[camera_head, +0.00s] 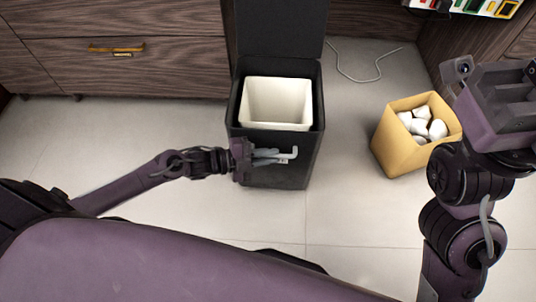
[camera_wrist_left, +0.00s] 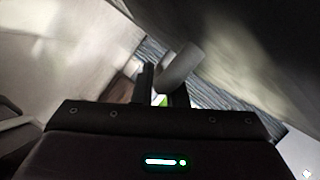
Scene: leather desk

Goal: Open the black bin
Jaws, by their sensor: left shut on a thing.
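The black bin (camera_head: 275,174) stands upright on the floor in the head view. Its black lid (camera_head: 280,28) is raised upright at the back, so the bin is open. A white inner bucket (camera_head: 277,103) shows inside it. My left gripper (camera_head: 274,156) is in front of the bin's upper front face. It is shut on a pale grey bar-like piece (camera_wrist_left: 180,70), seen between the fingers in the left wrist view; I cannot tell whether this belongs to the bin. My right gripper (camera_head: 505,90) is raised at the right edge, and its fingertips are not clear.
A yellow container (camera_head: 392,152) with several white crumpled items (camera_head: 420,122) stands right of the bin. Wooden drawers (camera_head: 115,50) line the back left. A thin cable (camera_head: 362,78) lies on the floor behind. Tiled floor (camera_head: 345,215) in front is clear.

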